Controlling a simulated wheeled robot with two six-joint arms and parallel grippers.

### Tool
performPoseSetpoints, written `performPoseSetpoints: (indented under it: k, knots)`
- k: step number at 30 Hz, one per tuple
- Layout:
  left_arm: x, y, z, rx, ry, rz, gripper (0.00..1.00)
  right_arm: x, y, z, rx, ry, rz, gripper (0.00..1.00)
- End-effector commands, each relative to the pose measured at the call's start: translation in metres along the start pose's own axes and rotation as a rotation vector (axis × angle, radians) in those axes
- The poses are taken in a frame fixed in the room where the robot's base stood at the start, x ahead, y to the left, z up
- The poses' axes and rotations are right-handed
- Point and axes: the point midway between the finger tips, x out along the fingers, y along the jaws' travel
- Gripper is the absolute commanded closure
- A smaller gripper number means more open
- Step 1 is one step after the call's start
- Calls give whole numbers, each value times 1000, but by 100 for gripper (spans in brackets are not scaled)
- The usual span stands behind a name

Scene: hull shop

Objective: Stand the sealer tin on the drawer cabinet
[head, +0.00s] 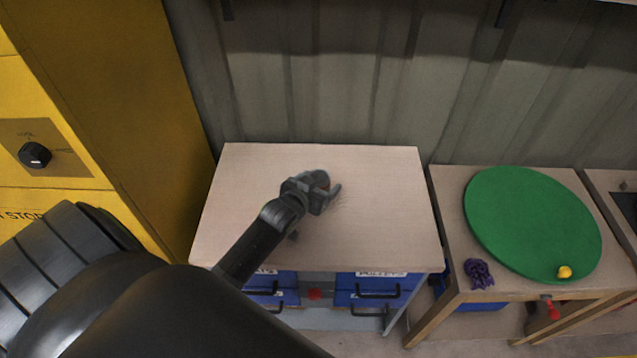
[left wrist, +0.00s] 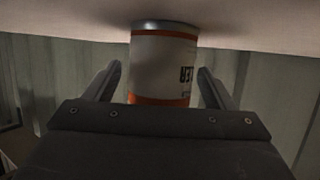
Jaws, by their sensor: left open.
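The sealer tin (left wrist: 163,62) is white with orange bands and a dark label print. In the left wrist view, which looks upside down, its end meets the pale top surface (left wrist: 60,22), so it stands upright there. In the head view, the drawer cabinet (head: 385,190) has a pale wooden top and blue drawers. My left gripper (head: 328,193) is over the middle of that top, open, with its fingers on either side of the tin (head: 320,178) and a visible gap to each. The gripper mostly hides the tin in the head view. My right gripper is not seen.
A yellow cabinet (head: 130,90) stands close on the left. A corrugated wall (head: 330,100) is behind. Most of the cabinet top is clear.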

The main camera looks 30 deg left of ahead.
Motion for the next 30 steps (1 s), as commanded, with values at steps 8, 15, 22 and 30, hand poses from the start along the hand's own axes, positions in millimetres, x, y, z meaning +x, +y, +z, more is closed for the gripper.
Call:
performPoseSetpoints:
  k: [8, 15, 22, 30]
  knots:
    - [-6, 0, -2, 0, 0, 0, 23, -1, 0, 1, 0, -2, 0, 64]
    - [-42, 0, -1, 0, -1, 0, 23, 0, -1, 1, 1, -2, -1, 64]
    - [-85, 0, -2, 0, 0, 0, 23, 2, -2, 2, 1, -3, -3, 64]
    - [-116, 0, -2, 0, 0, 0, 23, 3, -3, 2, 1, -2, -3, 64]
